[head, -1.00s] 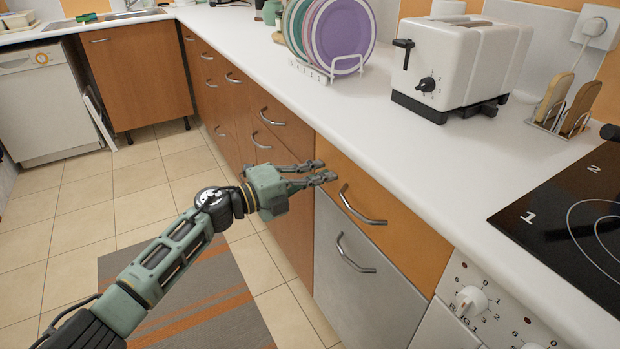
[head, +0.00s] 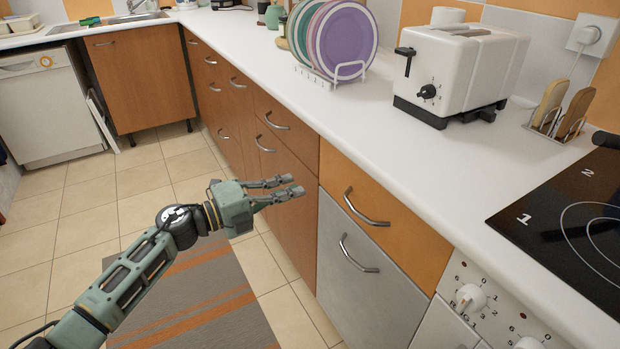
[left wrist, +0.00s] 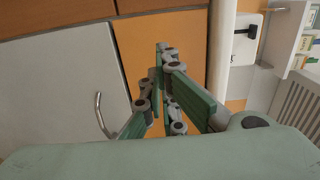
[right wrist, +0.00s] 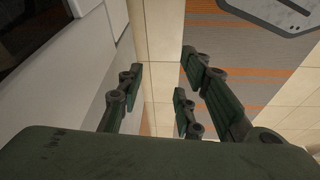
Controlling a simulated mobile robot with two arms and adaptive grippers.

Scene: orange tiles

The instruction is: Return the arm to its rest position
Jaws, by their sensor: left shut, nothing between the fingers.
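My left gripper (head: 290,187) reaches in from the lower left of the head view, in front of the brown drawers. It is shut and empty, and stands a little apart from the drawer fronts. In the left wrist view its fingers (left wrist: 160,75) show against an orange drawer front and a grey cabinet door. My right gripper (right wrist: 160,75) shows only in the right wrist view, with its fingers spread apart and nothing between them. It hangs above the tiled floor.
The orange drawer (head: 390,220) and grey door (head: 350,262) are shut. The white counter (head: 420,150) carries a toaster (head: 465,75), a plate rack (head: 340,70) and a black hob (head: 580,220). A striped rug (head: 200,300) lies on the floor, which is free at the left.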

